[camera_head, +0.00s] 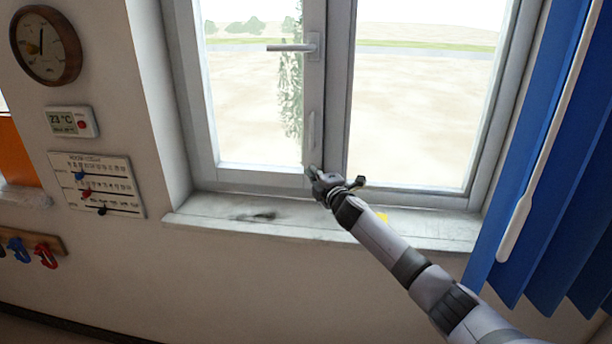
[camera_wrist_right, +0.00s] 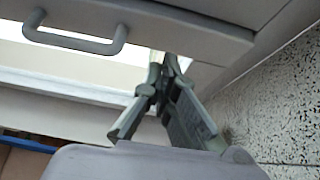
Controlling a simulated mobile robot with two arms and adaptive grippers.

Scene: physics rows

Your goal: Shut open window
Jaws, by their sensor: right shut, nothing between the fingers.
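The window has a grey-white frame and two panes. The left sash (camera_head: 208,120) carries a horizontal lever handle (camera_head: 292,48) on its right stile and a slim pull handle (camera_head: 311,130) lower down. The pull handle also shows in the right wrist view (camera_wrist_right: 75,42), at upper left. My right gripper (camera_head: 313,172) is at the lower end of that stile, just below the pull handle. In the wrist view its fingers (camera_wrist_right: 165,65) are together and empty, close to the sash edge. I cannot tell whether they touch it, or how wide any gap is. My left gripper is out of view.
Blue vertical blinds (camera_head: 545,190) with a white wand hang at right. A clock (camera_head: 46,45), thermostat and wall chart are at left.

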